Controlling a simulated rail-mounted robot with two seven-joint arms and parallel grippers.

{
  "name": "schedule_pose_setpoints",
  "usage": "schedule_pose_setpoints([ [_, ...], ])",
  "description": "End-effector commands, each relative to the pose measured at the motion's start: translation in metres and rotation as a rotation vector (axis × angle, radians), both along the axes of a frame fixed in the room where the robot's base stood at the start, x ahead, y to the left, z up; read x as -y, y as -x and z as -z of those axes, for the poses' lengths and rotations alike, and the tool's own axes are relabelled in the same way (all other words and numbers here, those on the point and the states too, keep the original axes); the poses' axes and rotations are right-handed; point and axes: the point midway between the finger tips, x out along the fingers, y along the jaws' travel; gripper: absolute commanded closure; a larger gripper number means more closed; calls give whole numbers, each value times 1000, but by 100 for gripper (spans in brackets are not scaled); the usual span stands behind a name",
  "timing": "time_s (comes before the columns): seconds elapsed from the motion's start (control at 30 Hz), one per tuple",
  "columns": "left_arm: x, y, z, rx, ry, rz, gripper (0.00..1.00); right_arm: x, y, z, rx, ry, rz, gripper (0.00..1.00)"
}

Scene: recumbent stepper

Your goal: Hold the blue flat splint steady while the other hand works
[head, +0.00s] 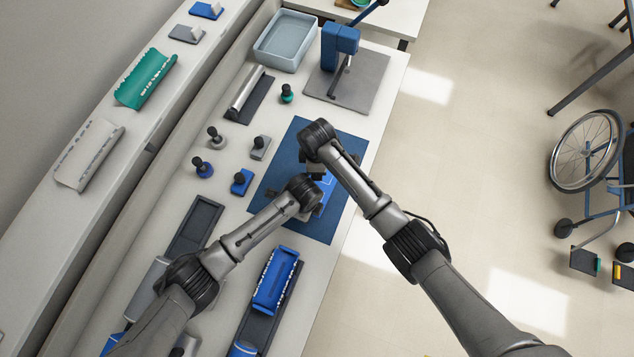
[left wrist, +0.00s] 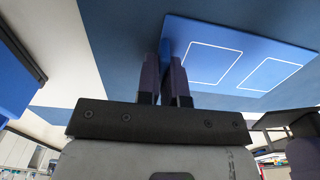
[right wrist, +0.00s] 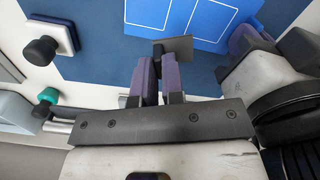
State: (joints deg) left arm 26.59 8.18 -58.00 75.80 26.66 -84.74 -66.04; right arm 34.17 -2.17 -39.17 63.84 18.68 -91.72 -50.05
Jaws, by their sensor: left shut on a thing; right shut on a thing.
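The blue flat splint (head: 327,187) lies on the dark blue mat (head: 312,226). White rectangular outlines show on it in the left wrist view (left wrist: 241,62) and the right wrist view (right wrist: 197,16). My left gripper (left wrist: 167,62) is shut on the splint's edge. My right gripper (right wrist: 158,62) is shut on a small dark grey plate-like piece (right wrist: 177,48), close to the splint's edge. I cannot tell whether that piece touches the splint. In the head view, my wrists hide both sets of fingertips and part of the splint.
Several knob-handled pieces, including a blue one (head: 241,182), stand left of the mat. A blue press on a grey base (head: 362,88) and a grey tray (head: 287,42) stand behind. A blue trough-shaped piece (head: 274,281) lies in front. Open floor is to the right.

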Motion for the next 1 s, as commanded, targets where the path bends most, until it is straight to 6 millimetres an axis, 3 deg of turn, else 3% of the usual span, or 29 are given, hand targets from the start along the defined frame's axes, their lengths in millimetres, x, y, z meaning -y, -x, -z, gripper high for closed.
schedule_pose_setpoints([
  [0.5,0,0,0,0,0,0,100,0,0,-32,1,0,-1,100],
  [0.9,0,0,0,0,0,0,100,0,0,-35,0,0,0,100],
  [0.93,0,0,0,0,0,0,90,0,0,-35,0,0,0,100],
  [1.0,0,0,0,0,0,0,83,0,0,-35,0,0,0,100],
])
